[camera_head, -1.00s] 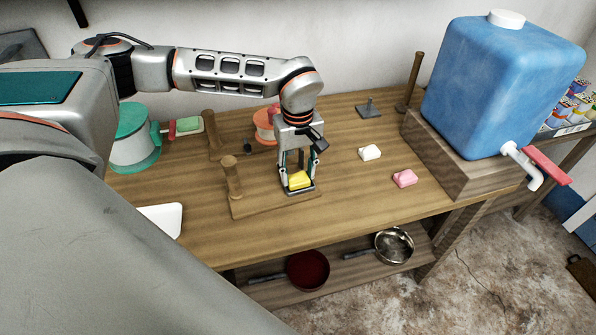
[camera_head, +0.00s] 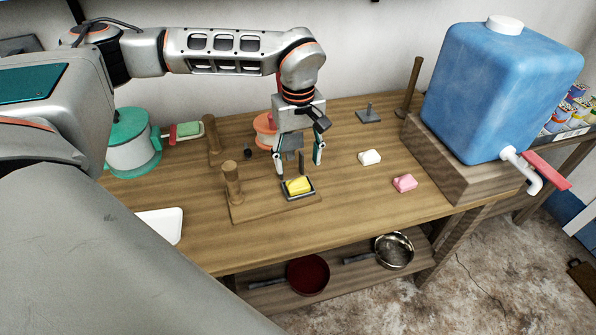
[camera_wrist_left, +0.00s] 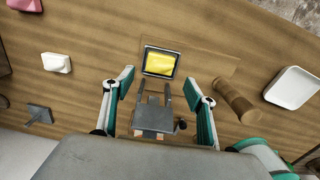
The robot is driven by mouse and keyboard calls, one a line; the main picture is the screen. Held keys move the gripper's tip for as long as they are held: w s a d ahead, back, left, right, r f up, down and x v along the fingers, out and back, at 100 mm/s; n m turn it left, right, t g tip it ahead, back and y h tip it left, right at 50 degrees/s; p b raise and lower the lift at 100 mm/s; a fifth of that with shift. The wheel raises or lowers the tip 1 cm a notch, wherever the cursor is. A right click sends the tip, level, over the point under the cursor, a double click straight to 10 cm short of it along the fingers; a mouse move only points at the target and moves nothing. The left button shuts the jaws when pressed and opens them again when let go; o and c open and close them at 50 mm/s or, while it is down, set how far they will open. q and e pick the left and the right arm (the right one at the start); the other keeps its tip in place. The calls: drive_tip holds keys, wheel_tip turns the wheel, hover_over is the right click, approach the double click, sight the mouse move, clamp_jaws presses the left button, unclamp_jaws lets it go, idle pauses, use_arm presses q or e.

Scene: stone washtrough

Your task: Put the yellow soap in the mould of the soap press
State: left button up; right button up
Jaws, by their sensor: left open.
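The yellow soap (camera_head: 298,186) lies in the dark-rimmed mould (camera_head: 313,190) of the soap press, on the press's wooden base (camera_head: 262,209). In the left wrist view the yellow soap (camera_wrist_left: 160,63) sits inside the mould's rim, apart from my fingers. My left gripper (camera_head: 298,168) is open and empty, above and just behind the mould. Its two fingers also show spread in the left wrist view (camera_wrist_left: 167,84). A wooden post (camera_head: 232,182) of the press stands left of the mould. My right gripper is not in view.
A white soap (camera_head: 370,157) and a pink soap (camera_head: 404,183) lie to the right. A blue water tank (camera_head: 500,90) stands at the right end. A green pot (camera_head: 134,145) and a white tray (camera_head: 163,224) are on the left. Pans (camera_head: 308,275) sit on the shelf below.

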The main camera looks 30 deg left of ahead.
use_arm(q)
wheel_tip(320, 180, up, 6)
drive_tip(key=shift+f, duration=0.2)
drive_tip(key=shift+s, duration=0.1)
idle(0.5)
